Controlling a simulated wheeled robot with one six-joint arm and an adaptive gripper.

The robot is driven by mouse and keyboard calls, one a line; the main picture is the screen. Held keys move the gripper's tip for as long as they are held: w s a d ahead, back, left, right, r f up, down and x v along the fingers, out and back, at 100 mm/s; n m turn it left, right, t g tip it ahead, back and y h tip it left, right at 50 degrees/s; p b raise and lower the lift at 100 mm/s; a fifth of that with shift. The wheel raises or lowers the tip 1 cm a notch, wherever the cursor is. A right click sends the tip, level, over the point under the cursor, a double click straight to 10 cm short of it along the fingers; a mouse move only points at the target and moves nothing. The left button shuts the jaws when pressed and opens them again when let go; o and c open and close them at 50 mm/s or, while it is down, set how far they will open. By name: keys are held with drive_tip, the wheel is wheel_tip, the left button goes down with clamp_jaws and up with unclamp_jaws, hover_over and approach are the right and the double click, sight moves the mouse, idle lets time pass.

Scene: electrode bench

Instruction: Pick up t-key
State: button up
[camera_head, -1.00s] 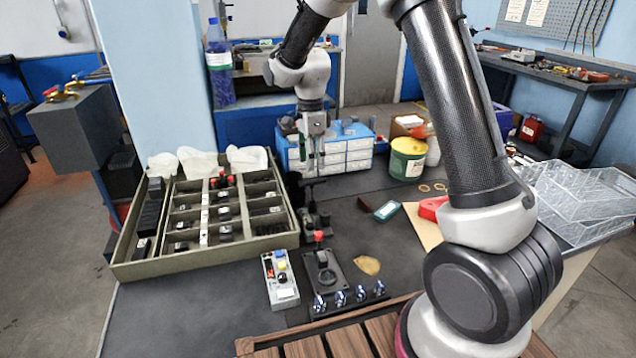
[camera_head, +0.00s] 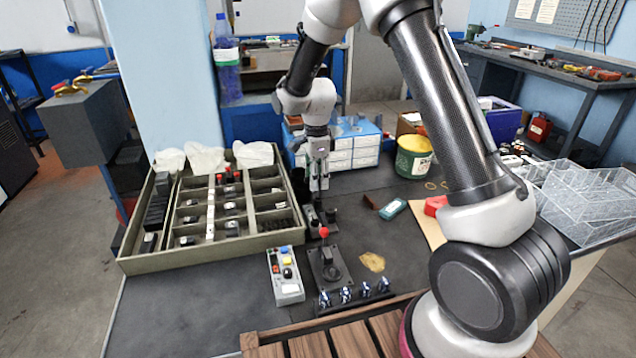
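My gripper (camera_head: 319,187) points straight down at the back middle of the dark bench, low over a small black fixture (camera_head: 318,216). A dark upright part, which may be the t-key, stood on this fixture in the earlier view; my gripper now covers most of that spot. The fingers are small and partly merge with the dark parts behind them. I cannot tell whether they are open or closed on anything.
An olive compartment tray (camera_head: 215,257) is left of my gripper. A blue-white drawer box (camera_head: 355,150) stands behind it. In front are a red-knobbed lever (camera_head: 324,234) on a black plate and a grey button box (camera_head: 287,278). A green-yellow tub (camera_head: 413,157) stands right.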

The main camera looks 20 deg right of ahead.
clamp_jaws()
wheel_tip(320, 180, up, 10)
idle(0.5)
